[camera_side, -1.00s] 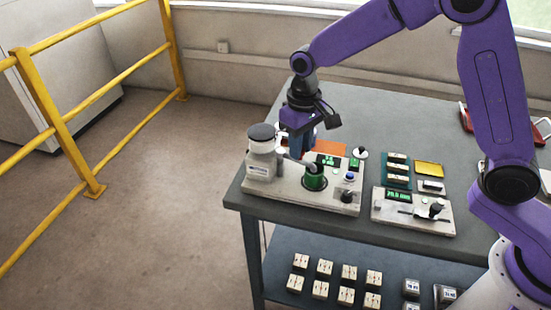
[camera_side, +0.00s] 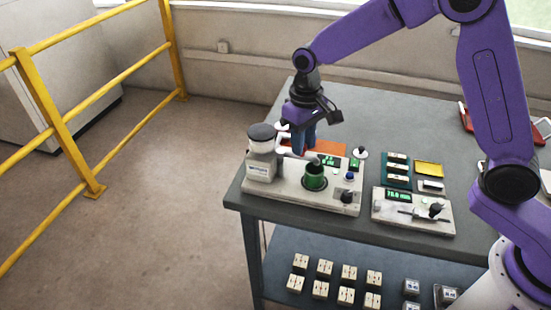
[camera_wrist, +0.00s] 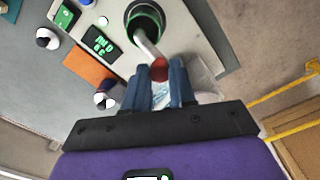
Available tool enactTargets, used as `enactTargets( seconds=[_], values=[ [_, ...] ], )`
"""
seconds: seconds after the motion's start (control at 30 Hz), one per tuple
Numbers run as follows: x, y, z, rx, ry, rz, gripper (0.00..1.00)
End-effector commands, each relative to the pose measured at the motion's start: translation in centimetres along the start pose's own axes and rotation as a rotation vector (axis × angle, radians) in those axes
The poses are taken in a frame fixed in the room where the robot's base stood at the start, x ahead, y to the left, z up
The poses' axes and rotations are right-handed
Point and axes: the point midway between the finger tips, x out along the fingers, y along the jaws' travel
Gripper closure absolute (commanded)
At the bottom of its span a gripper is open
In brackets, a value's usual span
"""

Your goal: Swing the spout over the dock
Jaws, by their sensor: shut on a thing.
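The pale spout (camera_wrist: 146,47) is a bent tube on the white-bodied dispenser (camera_side: 262,165) with a dark lid. In the wrist view its far end reaches over the rim of the green round dock (camera_wrist: 147,14). A red-brown tip or knob (camera_wrist: 160,70) on the spout sits between my blue fingertips. My gripper (camera_side: 303,152) is shut on the spout, just behind and left of the green dock (camera_side: 315,180) in the side view. The fingers hide part of the spout there.
The dock's base plate (camera_side: 285,194) also carries a blue button, a black knob and green displays. An orange pad (camera_side: 331,149) lies behind it. A second device (camera_side: 390,213) with a display stands to the right. Yellow railing (camera_side: 65,135) stands left of the table.

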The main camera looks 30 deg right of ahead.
Motion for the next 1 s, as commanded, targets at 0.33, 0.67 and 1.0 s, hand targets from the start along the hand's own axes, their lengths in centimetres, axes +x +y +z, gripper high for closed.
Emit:
enactTargets(
  seconds=[0.33, 0.67, 1.0],
  values=[
    [0.0, 0.3, -0.1, 0.003, 0.002, 0.002, 0.49],
    [-0.4, 0.1, -0.1, 0.001, 0.001, 0.001, 0.49],
    [-2.8, 0.1, -0.1, 0.001, 0.003, 0.001, 0.49]
  ],
)
